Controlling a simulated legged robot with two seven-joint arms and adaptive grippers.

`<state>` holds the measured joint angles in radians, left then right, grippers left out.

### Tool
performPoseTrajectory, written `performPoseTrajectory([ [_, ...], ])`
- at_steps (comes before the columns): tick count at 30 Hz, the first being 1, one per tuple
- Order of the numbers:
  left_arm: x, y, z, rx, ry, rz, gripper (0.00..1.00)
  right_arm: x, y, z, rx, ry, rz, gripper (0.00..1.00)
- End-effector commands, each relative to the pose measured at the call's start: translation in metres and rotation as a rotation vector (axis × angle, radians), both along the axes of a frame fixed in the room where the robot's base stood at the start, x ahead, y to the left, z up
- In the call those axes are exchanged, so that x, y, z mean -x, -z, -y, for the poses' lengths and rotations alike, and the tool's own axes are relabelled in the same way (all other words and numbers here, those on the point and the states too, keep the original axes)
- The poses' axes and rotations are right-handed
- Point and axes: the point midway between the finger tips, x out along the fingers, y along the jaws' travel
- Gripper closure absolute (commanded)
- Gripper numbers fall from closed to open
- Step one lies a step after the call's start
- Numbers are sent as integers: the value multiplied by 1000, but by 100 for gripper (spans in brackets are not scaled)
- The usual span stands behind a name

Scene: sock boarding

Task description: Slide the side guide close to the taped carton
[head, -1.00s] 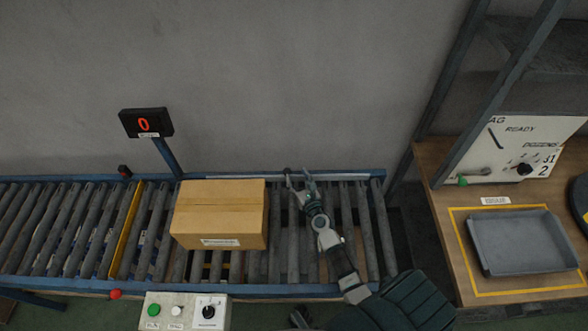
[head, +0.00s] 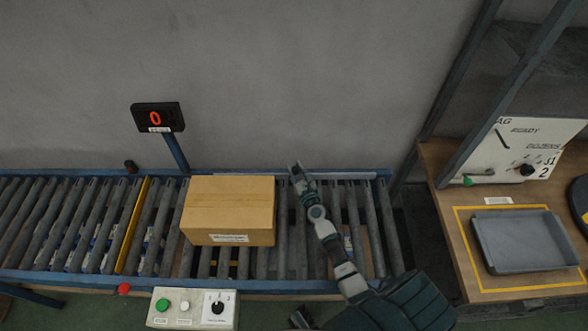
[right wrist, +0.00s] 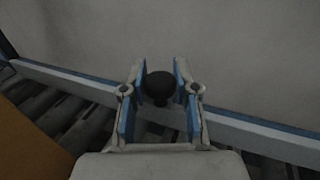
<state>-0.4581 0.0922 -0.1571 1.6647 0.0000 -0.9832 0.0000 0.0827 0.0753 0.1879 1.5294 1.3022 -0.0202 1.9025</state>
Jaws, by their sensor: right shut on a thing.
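The taped carton (head: 228,212) sits on the conveyor rollers, a label on its front face; its edge shows at the lower left of the right wrist view (right wrist: 28,145). The side guide (head: 345,176) is a pale rail along the conveyor's far edge, behind the carton; it crosses the right wrist view (right wrist: 255,136). My right gripper (head: 296,170) is at the rail, just right of the carton. In the right wrist view its fingers (right wrist: 160,90) are shut on the guide's black knob (right wrist: 160,86). My left gripper is not in view.
Bare rollers (head: 365,230) lie right of the carton. A yellow bar (head: 132,225) crosses the conveyor to its left. A display (head: 158,118) reading 0 stands behind. A control box (head: 193,308) is in front. A grey tray (head: 525,243) lies on the right-hand bench.

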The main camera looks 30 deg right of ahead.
Motion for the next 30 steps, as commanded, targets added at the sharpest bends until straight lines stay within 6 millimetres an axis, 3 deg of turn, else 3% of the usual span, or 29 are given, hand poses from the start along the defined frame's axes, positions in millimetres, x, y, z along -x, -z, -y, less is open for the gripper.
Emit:
performPoseTrajectory([
  [4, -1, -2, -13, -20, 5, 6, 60, 11, -3, -10, -4, -13, 5, 100],
  [6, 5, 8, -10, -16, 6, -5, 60, 23, -4, -18, -6, -16, 6, 100],
  [12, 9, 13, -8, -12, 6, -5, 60, 52, -5, -36, -5, -13, 9, 100],
  [22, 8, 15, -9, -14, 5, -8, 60, 56, -6, -37, -2, -10, 10, 100],
  [23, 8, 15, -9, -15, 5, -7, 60, 56, -6, -37, -2, -10, 10, 69],
  [25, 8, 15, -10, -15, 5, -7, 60, 55, -6, -37, -2, -11, 10, 51],
  [26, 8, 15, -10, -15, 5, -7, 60, 55, -6, -38, -2, -12, 9, 47],
  [30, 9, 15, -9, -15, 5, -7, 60, 55, -4, -38, -4, -13, 6, 47],
])
